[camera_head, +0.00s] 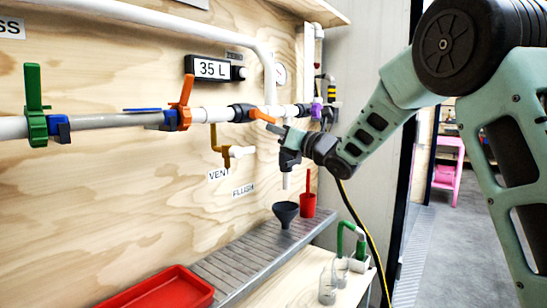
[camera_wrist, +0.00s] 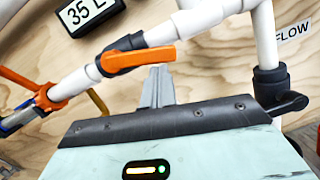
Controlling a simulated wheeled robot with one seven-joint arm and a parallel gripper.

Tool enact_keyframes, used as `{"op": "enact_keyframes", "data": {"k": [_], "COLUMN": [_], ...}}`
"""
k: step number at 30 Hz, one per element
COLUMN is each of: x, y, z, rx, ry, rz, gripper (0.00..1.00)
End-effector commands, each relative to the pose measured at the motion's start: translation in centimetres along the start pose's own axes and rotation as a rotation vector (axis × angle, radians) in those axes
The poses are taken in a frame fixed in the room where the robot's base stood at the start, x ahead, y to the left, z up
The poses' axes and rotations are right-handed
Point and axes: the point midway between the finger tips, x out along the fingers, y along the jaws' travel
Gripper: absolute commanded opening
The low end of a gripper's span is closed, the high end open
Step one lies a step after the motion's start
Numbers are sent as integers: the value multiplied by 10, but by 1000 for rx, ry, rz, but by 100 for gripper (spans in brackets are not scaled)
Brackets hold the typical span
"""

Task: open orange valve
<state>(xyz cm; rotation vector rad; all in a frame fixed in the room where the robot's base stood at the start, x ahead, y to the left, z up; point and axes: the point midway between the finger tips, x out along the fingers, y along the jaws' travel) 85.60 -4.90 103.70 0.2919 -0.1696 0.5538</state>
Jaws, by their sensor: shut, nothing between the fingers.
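An orange lever handle (camera_wrist: 138,58) on a black valve body sits on the white pipe, close in front of my gripper in the wrist view. In the head view this lever (camera_head: 262,116) tilts down to the right, just left of my gripper (camera_head: 284,132). A second orange valve (camera_head: 181,105) is further left on the pipe, its handle sticking up; it also shows at the left of the wrist view (camera_wrist: 45,97). My gripper's grey fingers (camera_wrist: 157,86) are together and empty, their tips just below the near lever. I cannot tell whether they touch it.
A green valve (camera_head: 36,110) is at the far left of the pipe. A display (camera_head: 211,69) reads 35 L. Below are a black funnel (camera_head: 285,212), a red container (camera_head: 308,204), a red tray (camera_head: 165,290) and a grey grated ledge (camera_head: 255,255). A vertical pipe with a black fitting (camera_wrist: 270,85) stands at right.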

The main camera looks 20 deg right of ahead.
Motion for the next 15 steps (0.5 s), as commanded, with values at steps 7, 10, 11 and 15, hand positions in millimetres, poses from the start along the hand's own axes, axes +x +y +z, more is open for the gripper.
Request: {"op": "enact_keyframes", "data": {"k": [7, 10, 11, 15], "x": [1, 2, 2, 3], "y": [-5, -6, -6, -6], "z": [5, 9, 9, 13], "rx": [-151, -191, -201, -234], "ry": [-6, -4, -4, -3], "rz": [38, 48, 51, 59], "gripper": [0, 0, 0, 0]}}
